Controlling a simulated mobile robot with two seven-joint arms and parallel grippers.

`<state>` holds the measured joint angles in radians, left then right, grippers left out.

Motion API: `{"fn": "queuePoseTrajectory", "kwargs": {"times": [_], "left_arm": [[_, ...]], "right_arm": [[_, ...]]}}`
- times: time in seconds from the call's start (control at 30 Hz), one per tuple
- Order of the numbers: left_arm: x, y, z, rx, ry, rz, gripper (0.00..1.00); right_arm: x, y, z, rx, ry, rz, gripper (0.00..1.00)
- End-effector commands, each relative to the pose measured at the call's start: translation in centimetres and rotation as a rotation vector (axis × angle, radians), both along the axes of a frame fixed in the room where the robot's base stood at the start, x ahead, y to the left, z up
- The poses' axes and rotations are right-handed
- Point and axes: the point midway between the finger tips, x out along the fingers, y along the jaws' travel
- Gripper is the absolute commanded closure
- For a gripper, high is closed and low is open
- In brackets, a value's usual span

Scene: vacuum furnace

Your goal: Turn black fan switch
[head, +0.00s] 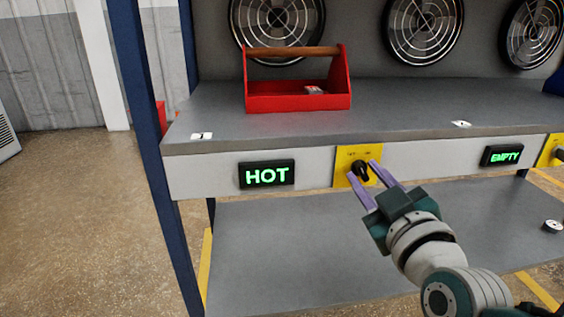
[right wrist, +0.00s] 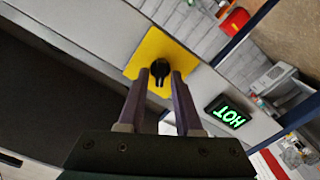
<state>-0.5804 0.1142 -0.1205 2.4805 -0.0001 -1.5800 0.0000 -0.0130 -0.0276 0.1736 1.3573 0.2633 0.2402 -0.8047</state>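The black fan switch (head: 361,169) sits on a yellow plate (head: 343,160) on the front panel of the grey workbench. It also shows in the right wrist view (right wrist: 160,68) on its yellow plate (right wrist: 150,50). My right gripper (head: 363,172) has two purple fingers, open, with the tips on either side of the switch. In the right wrist view the fingertips (right wrist: 160,76) are apart, with the knob between and just beyond them. Whether they touch the knob I cannot tell. My left gripper is not in view.
A lit green HOT sign (head: 267,174) is left of the switch, and an EMPTY sign (head: 502,155) is to the right. A red toolbox (head: 297,103) stands on the bench top (head: 210,120) before round fans (head: 277,25). A blue post (head: 150,130) is at the left. A lower shelf (head: 280,250) lies beneath.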

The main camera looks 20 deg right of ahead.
Motion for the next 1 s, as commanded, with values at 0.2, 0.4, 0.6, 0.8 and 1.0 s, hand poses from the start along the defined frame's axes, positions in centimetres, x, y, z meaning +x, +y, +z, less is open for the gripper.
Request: {"fn": "queuePoseTrajectory", "kwargs": {"times": [0.2, 0.4, 0.6, 0.8, 1.0], "left_arm": [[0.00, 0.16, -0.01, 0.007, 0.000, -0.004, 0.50], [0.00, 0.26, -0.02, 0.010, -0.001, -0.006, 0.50], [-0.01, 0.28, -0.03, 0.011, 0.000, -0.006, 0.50], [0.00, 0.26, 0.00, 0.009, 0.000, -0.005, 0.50], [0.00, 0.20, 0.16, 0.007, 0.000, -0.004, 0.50]], "right_arm": [[-0.02, 0.02, 0.00, 0.000, 0.000, 0.000, 0.92], [-0.02, 0.02, 0.00, 0.000, 0.000, 0.000, 1.00], [-0.02, 0.03, 0.01, 0.000, -0.001, 0.001, 1.00], [-0.02, 0.02, 0.03, 0.006, -0.002, 0.000, 1.00], [-0.02, 0.02, 0.07, 0.056, -0.014, 0.000, 1.00]]}}
